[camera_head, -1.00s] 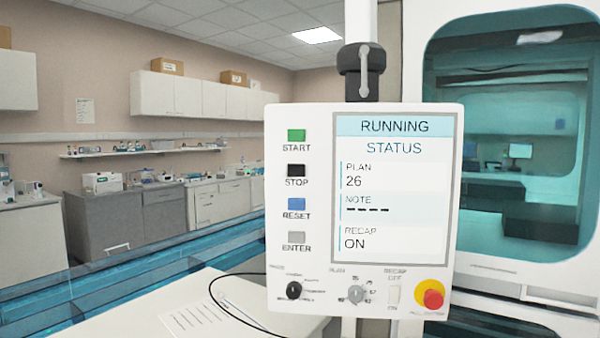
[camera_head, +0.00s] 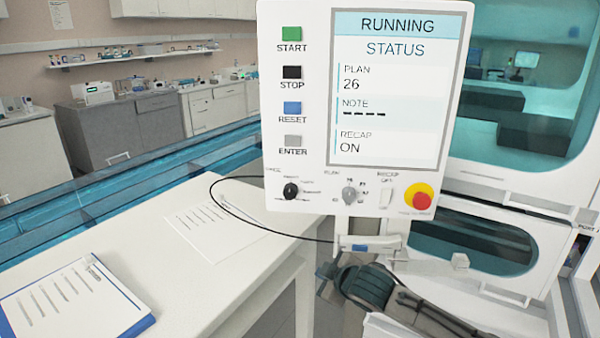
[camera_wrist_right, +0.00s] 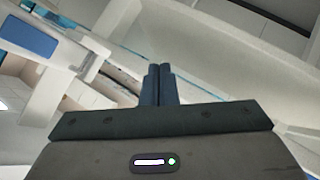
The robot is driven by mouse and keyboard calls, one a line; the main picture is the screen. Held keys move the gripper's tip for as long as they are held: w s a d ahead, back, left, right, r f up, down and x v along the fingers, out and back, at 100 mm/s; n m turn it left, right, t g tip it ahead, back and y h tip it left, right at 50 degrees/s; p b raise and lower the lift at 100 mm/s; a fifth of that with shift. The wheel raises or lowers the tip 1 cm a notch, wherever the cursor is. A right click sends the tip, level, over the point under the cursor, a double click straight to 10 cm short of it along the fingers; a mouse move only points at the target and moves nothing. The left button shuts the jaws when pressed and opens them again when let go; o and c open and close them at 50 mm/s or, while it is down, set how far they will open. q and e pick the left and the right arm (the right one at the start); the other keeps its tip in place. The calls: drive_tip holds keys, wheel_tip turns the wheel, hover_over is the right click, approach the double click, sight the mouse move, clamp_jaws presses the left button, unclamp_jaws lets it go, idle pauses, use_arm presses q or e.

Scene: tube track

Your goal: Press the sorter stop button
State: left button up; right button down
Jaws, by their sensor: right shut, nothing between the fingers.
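The sorter's white control panel (camera_head: 322,180) hangs in the upper middle of the head view. Its black STOP button (camera_head: 292,72) is on the left side, between the green START button (camera_head: 292,33) and the blue RESET button (camera_head: 292,108). The screen (camera_head: 398,90) reads RUNNING, plan 26, note dashes, recap ON. My right gripper (camera_wrist_right: 158,75) is shut and empty, its dark fingers together in the wrist view. In the head view my right arm is below the panel, apart from the STOP button. My left gripper is not in view.
A grey ENTER button (camera_head: 292,141), a black knob (camera_head: 291,190), a grey knob (camera_head: 350,195) and a red stop knob on yellow (camera_head: 421,201) are also on the panel. A white table (camera_head: 200,270) with papers and a blue clipboard (camera_head: 75,300) stands at lower left.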

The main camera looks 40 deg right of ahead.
drive_tip(key=s+a+r+n+t+y, duration=0.1)
drive_tip(key=r+n, duration=0.3)
drive_tip(key=r, duration=1.1)
drive_tip(key=s+a+r+n+t, duration=0.2)
drive_tip(key=s+r+n+t, duration=0.1)
drive_tip(key=r, duration=1.2)
drive_tip(key=s+a+r+n+t+y, duration=0.1)
drive_tip(key=r+n, duration=0.4)
drive_tip(key=r, duration=1)
drive_tip(key=s+a+t, duration=0.1)
drive_tip(key=s, duration=0.1)
drive_tip(key=shift+s+a+r+t+y, duration=0.15)
drive_tip(key=shift+s+a+t+y, duration=0.15)
drive_tip(key=shift+s+t, duration=0.1)
drive_tip(key=shift+w+d, duration=0.1)
